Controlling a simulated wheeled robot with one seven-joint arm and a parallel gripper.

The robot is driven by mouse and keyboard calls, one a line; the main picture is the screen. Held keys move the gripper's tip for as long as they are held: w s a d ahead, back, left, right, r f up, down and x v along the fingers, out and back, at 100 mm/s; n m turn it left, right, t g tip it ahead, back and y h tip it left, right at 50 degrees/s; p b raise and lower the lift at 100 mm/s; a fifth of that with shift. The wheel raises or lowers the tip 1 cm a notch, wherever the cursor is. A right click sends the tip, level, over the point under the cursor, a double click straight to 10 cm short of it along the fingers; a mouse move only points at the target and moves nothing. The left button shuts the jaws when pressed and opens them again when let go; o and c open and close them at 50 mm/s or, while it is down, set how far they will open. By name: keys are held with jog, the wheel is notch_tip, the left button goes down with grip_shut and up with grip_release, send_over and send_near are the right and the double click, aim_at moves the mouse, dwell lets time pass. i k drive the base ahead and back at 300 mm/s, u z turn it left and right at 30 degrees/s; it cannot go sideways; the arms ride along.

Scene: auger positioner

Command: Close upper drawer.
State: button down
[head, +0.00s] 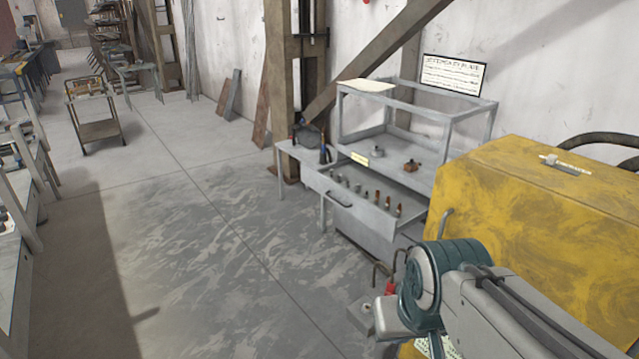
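The upper drawer (355,205) of the grey metal workbench is pulled out toward the open floor. Several small upright pieces, grey and brownish, stand in a row inside it. A curved dark handle (339,198) is on its front. Below it is a grey lower unit (372,240), partly hidden; I cannot tell whether it is open. My arm's grey link and teal joint show at the lower right, in front of the yellow machine. My gripper is not clearly visible. No contact between my arm and the drawer shows.
A yellow machine (540,215) fills the right side, close to the workbench. The workbench top (390,150) carries small brown parts under an open frame. A small cart (98,130) stands far left. The grey floor (210,250) before the drawer is clear.

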aim_at(361, 204)
jog(key=u, duration=0.35)
jog(key=i, duration=3.35)
jog(key=z, duration=0.5)
